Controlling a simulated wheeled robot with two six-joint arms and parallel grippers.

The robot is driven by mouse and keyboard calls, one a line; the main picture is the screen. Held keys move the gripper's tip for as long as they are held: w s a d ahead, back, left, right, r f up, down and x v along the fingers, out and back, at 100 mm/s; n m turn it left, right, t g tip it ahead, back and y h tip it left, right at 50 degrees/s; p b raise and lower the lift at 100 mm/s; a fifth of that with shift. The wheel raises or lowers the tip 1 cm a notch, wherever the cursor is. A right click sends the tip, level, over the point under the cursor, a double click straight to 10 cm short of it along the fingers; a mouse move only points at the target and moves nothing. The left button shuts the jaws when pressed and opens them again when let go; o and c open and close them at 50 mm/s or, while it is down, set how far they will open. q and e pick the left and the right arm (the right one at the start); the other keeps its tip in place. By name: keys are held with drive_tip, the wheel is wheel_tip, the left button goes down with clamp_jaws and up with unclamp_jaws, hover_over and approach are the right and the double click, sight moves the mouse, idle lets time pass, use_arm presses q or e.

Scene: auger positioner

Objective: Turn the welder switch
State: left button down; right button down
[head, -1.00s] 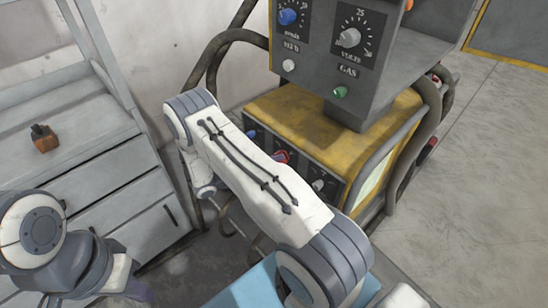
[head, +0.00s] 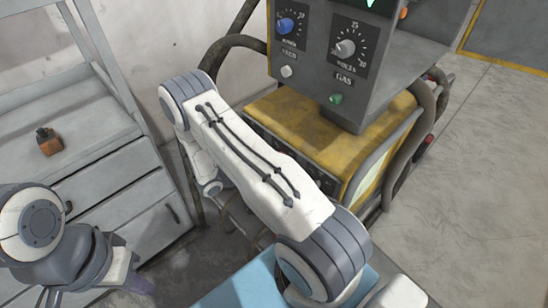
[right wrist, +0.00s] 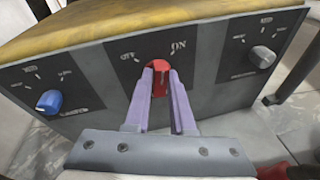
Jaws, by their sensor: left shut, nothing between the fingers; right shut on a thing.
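The welder is a yellow box (head: 290,117) with a dark front panel. In the right wrist view, the red switch (right wrist: 158,66) is on that panel (right wrist: 95,75), between the OFF and ON marks. My right gripper (right wrist: 161,72) has its two purple fingers shut on the red switch. The fingers cover much of it, so its exact angle is hard to tell. In the head view my right arm hides the switch and gripper. My left gripper (head: 108,282) is at the lower left, far from the welder, shut and empty, and partly hidden by its wrist.
A blue knob (right wrist: 49,101) and a grey knob (right wrist: 262,57) flank the switch. A grey control box (head: 325,60) with knobs stands above the welder. Thick hoses (head: 405,145) run beside it. A grey drawer cabinet (head: 85,110) with a small orange item (head: 49,144) is at left.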

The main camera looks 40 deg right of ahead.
drive_tip(key=shift+s+f+m+t+y+b, duration=0.15)
drive_tip(key=shift+m+t+b, duration=0.3)
drive_tip(key=shift+m, duration=0.75)
drive_tip(key=shift+s+r+m+t+y+b, duration=0.15)
drive_tip(key=shift+m+t+b, duration=0.3)
drive_tip(key=shift+m, duration=0.75)
drive_tip(key=c, duration=0.8)
unclamp_jaws()
drive_tip(key=shift+o, duration=0.2)
drive_tip(key=shift+a, duration=0.15)
drive_tip(key=v, duration=1)
drive_tip(key=shift+p, duration=0.4)
drive_tip(key=shift+s+a, duration=0.1)
drive_tip(key=shift+s, duration=0.05)
